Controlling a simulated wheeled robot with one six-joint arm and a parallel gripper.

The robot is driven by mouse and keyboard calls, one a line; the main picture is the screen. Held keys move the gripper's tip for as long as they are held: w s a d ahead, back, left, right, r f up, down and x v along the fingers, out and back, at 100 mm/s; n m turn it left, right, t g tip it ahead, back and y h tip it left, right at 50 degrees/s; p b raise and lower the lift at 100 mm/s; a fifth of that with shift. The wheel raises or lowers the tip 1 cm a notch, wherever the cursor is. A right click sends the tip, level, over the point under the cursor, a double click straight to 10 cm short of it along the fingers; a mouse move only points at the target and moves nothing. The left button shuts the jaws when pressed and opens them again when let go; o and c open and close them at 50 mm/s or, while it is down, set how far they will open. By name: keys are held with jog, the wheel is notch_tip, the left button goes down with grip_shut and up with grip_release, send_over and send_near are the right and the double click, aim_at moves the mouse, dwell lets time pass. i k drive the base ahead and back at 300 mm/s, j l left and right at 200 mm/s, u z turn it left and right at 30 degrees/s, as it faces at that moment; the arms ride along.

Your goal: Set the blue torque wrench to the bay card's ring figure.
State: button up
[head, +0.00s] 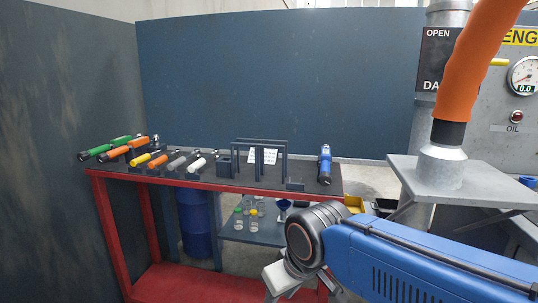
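A blue tool (325,165), which looks like the blue torque wrench, is near the right end of the dark bench top. Its scale or setting is too small to read. White cards with fine print (263,156) hang at a dark frame on the bench, left of the blue tool. I cannot read any figure on them or tell whether one is the bay card. My gripper (300,290) shows only in part as grey pieces at the bottom edge, in front of the bench and below the blue tool. Its fingertips are cut off, and I see nothing held.
Several tools with green, orange, yellow, grey and white handles lie on the left of the red-framed bench (230,184). At right are a grey stand (440,170), an orange hose (478,55) and a gauge panel (515,105).

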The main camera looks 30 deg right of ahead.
aim_at(324, 178)
jog(key=z, duration=0.45)
jog(key=k+z, duration=0.15)
jog(key=z, duration=0.3)
jog(key=j+z, duration=0.1)
jog(key=z, duration=0.4)
jog(key=k+z, duration=0.15)
jog(key=z, duration=0.3)
jog(key=k+l+z, duration=0.1)
jog(key=k+l, duration=0.2)
jog(key=i+j, duration=0.15)
jog(key=i, duration=0.15)
